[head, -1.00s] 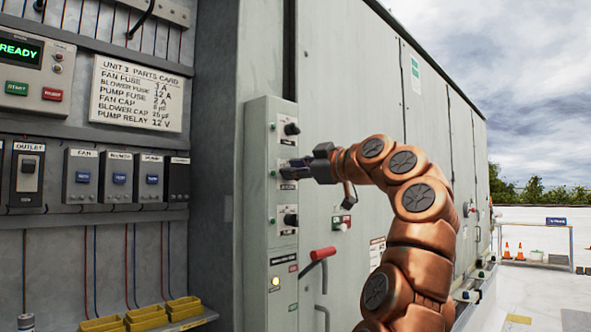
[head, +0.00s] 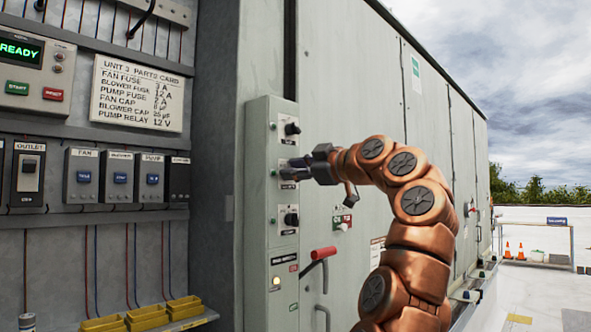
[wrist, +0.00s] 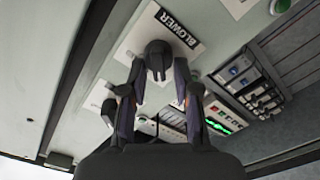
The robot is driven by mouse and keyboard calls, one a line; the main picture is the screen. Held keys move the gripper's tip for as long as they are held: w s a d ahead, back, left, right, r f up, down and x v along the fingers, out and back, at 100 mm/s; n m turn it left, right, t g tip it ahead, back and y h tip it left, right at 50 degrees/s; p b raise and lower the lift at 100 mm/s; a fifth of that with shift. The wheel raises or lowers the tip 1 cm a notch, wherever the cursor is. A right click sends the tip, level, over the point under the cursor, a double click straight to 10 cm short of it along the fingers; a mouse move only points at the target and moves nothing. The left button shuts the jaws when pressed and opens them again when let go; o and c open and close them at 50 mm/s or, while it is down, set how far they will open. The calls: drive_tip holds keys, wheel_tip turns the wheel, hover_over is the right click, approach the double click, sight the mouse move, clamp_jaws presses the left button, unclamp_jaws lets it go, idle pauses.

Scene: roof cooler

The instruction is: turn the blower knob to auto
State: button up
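My gripper (head: 288,169) is at the middle knob position of the panel and hides that knob in the head view. In the wrist view my gripper (wrist: 159,70) is open, with one fingertip on each side of the knob. A small gap shows between the knob and each finger. The knob's pointer setting cannot be read.
Similar knobs sit above (head: 292,129) and below (head: 291,219) on the same panel. A red-handled lever (head: 323,253) juts out below my arm. A parts card (head: 137,94) and several fuse boxes (head: 81,175) fill the left recess.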

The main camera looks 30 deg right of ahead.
drive_tip(key=o, duration=0.3)
drive_tip(key=shift+s+d+r, duration=0.1)
drive_tip(key=shift+s+d, duration=0.1)
drive_tip(key=shift+s, duration=0.35)
drive_tip(key=v, duration=1.1)
drive_tip(key=shift+w, duration=0.1)
